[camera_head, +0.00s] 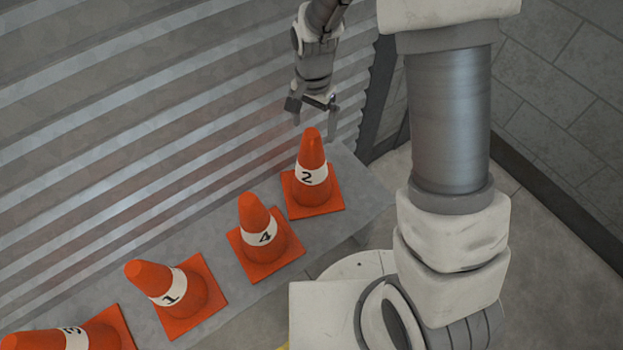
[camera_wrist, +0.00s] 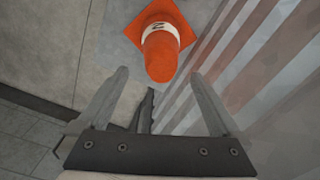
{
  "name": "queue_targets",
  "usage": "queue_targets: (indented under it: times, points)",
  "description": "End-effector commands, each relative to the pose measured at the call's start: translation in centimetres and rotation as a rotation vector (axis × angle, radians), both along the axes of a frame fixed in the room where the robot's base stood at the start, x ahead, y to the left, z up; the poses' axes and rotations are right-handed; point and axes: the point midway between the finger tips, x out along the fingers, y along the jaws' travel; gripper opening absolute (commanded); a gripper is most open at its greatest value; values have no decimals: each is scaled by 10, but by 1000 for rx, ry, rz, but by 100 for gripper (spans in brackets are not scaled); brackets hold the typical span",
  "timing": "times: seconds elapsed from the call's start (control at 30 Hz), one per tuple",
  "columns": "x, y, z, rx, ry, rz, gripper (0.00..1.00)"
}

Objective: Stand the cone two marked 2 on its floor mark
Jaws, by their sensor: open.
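The cone marked 2 (camera_head: 312,171) is orange with a white band. It stands upright on a grey ledge (camera_head: 355,176), the rightmost of the row in the head view. My gripper (camera_head: 316,119) is above the cone's tip, open and empty, with its fingers pointing down. In the wrist view the cone (camera_wrist: 160,50) lies beyond the two spread fingers of my gripper (camera_wrist: 159,85), and its tip points toward the gap between them. The fingers do not appear to touch it. I cannot make out a floor mark.
Cones marked 4 (camera_head: 263,238), 1 (camera_head: 175,296) and 3 (camera_head: 82,336) stand along the ledge to the left. A corrugated metal shutter (camera_head: 130,130) rises behind them. Bare floor (camera_head: 545,250) and a block wall (camera_head: 570,90) are at the right.

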Motion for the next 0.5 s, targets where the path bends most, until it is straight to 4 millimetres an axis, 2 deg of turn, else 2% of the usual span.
queue_targets:
  times: [0.03, 0.1, 0.37, 0.5]
  points:
    - [0, 0, -10, 0, 0, 0, 100]
    - [0, 0, -17, 0, 1, 0, 100]
    - [-1, 1, -31, 0, 0, 0, 100]
    - [-4, 4, -53, 0, 1, 0, 100]
